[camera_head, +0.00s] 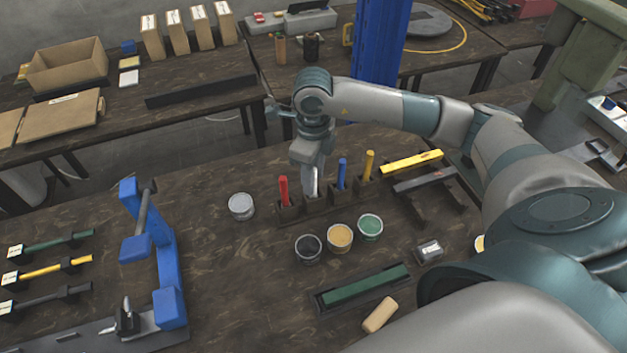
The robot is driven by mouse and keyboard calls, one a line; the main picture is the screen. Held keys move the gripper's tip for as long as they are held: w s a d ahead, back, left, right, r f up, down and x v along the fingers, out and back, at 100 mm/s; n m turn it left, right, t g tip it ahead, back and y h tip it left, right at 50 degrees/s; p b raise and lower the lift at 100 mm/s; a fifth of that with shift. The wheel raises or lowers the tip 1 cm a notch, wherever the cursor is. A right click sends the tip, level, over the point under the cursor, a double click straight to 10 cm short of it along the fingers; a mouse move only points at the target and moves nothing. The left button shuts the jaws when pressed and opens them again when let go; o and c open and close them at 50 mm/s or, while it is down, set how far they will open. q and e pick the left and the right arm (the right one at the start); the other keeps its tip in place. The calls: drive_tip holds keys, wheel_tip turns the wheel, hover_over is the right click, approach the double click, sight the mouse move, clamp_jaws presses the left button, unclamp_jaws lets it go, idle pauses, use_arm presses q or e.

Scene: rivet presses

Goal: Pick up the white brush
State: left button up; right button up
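The white brush (316,184) stands upright in a dark brush holder (330,206), between a red brush (284,190) and a blue brush (342,174). A yellow brush (369,164) stands at the holder's right end. My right gripper (312,182) points down at the white brush from above, with its fingers at the handle. The gripper hides the top of the handle, and I cannot tell whether the fingers are closed on it. My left gripper is out of view.
Paint cans in black (308,249), yellow (340,237) and green (370,226) stand in front of the holder, and a grey can (241,206) stands to its left. A blue press (160,262) stands further left. A yellow bar (411,162) lies right of the holder.

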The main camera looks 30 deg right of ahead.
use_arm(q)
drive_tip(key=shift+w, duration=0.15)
use_arm(e)
drive_tip(key=shift+c, duration=0.2)
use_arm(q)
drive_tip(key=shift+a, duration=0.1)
use_arm(e)
clamp_jaws()
